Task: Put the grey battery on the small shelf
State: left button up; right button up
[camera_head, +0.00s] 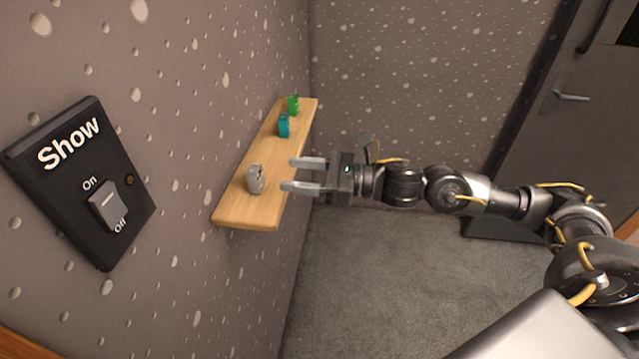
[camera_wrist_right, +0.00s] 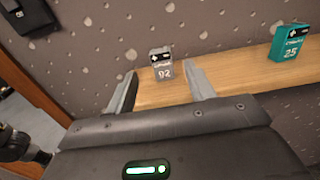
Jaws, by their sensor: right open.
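The grey battery (camera_head: 255,179) stands upright on the near end of the small wooden shelf (camera_head: 262,211) on the wall. In the right wrist view the grey battery (camera_wrist_right: 161,64) shows the number 92 and lies between and beyond the two fingertips. My right gripper (camera_head: 288,174) is open and empty, just right of the grey battery in the head view, with its fingers pointing at it and a gap between. The shelf also shows in the right wrist view (camera_wrist_right: 238,75). My left gripper is in neither view.
A teal battery (camera_head: 284,126) and a green battery (camera_head: 293,105) stand farther along the shelf. The teal battery also shows in the right wrist view (camera_wrist_right: 289,43). A black Show switch panel (camera_head: 75,165) is on the left wall. A grey door (camera_head: 575,130) stands at the right.

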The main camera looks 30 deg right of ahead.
jog(key=shift+b+v, duration=0.7)
jog(key=shift+v, duration=1.6)
